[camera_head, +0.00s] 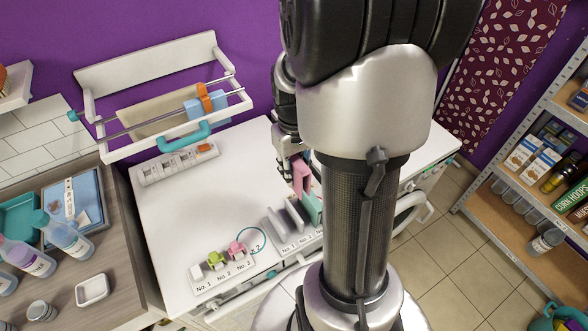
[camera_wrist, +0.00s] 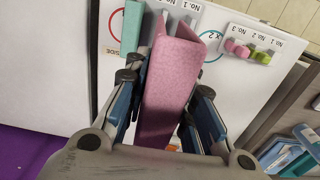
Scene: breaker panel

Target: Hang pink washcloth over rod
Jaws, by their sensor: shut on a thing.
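My gripper (camera_wrist: 166,92) is shut on the pink washcloth (camera_wrist: 170,80), which hangs folded between the fingers in the wrist view. In the head view the pink washcloth (camera_head: 301,176) shows below my gripper (camera_head: 293,158), near the cloth holder and partly hidden by my arm. The white wall rack (camera_head: 150,62) at the upper left carries metal rods (camera_head: 135,127). A beige cloth (camera_head: 158,114) hangs over the rod. A light blue cloth (camera_head: 196,108) with an orange clip (camera_head: 206,98) hangs to its right.
A grey holder (camera_head: 284,222) with a teal cloth (camera_head: 312,208) stands on the white counter (camera_head: 190,205). Numbered clips, including green (camera_head: 215,260) and pink (camera_head: 236,250), sit at the front. A white strip (camera_head: 177,163) lies below the rack. Bottles crowd the left counter.

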